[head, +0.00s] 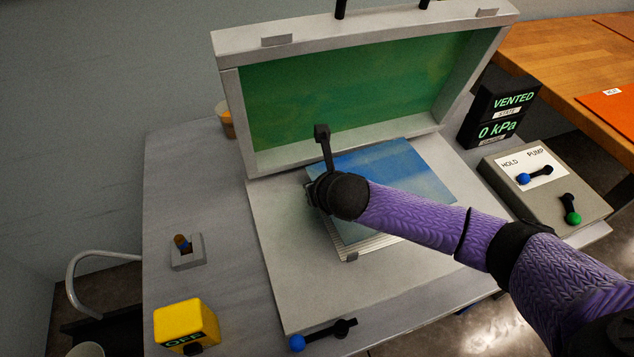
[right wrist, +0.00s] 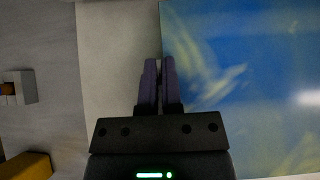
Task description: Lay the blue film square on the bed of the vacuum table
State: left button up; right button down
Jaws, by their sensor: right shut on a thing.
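The blue film square (head: 405,172), streaked with pale yellow-green, is spread over the bed (head: 372,244) of the vacuum table; a ribbed strip of bed shows along its near edge. I cannot tell whether the film touches the bed everywhere. My right gripper (head: 312,192) is at the film's left edge, and my wrist hides part of the film in the head view. In the right wrist view the fingers (right wrist: 161,85) are closed together on the edge of the film (right wrist: 235,70). My left gripper is not in view.
The framed lid (head: 350,90) with a green sheet stands open behind the bed. A control box (head: 545,185) with blue and green levers and a display reading VENTED, 0 kPa (head: 500,112) are at right. A yellow block (head: 185,322) and a blue-knobbed lever (head: 322,335) are in front.

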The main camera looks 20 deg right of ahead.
aim_at(317, 209)
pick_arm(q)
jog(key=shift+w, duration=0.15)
pick_arm(e)
jog(key=shift+f+b, duration=0.3)
jog(key=shift+f, duration=0.55)
jog(key=shift+f+b, duration=0.55)
jog(key=shift+f, duration=0.65)
jog(key=shift+f+b, duration=0.35)
jog(key=shift+b, duration=0.05)
jog(key=c, duration=0.7)
grip_release()
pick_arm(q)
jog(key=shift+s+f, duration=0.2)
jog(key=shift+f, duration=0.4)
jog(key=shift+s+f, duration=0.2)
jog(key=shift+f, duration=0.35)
